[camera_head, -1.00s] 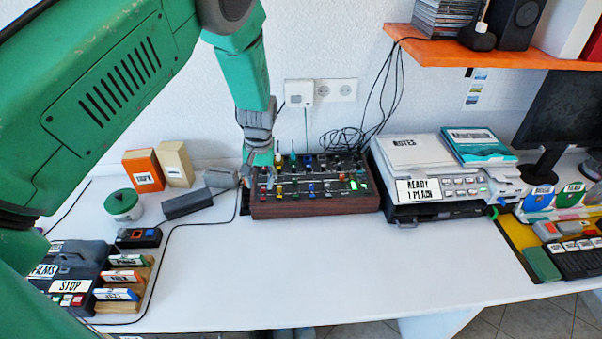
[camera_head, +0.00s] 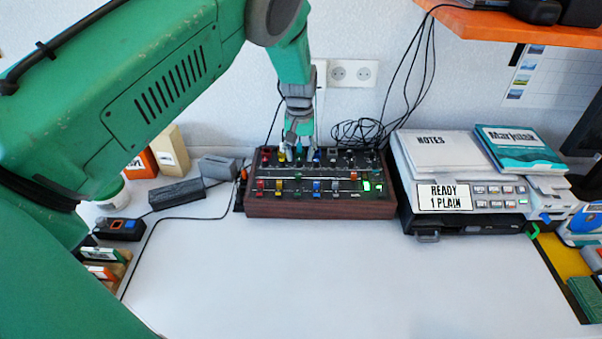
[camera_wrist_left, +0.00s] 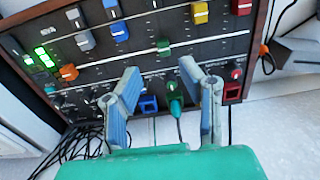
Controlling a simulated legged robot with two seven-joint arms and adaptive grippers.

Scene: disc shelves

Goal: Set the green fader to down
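The mixer (camera_head: 320,207) is a dark panel with a wooden front, standing at the back of the desk. The green fader (camera_head: 296,177) is in its front row between the yellow and blue faders, set farther back than both. It also shows in the left wrist view (camera_wrist_left: 164,48), where the picture is turned round. My left gripper (camera_head: 298,143) reaches down over the mixer's back part, behind the green fader. In the left wrist view its two fingers (camera_wrist_left: 163,72) are apart and empty, and the green fader shows just beyond the tips. My right gripper is not in view.
Yellow (camera_wrist_left: 200,13) and blue (camera_wrist_left: 119,31) faders flank the green one. A green plug (camera_wrist_left: 175,106) with a cable stands at the mixer's back edge. A printer (camera_head: 465,200) is close on the right. The desk front (camera_head: 300,280) is clear.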

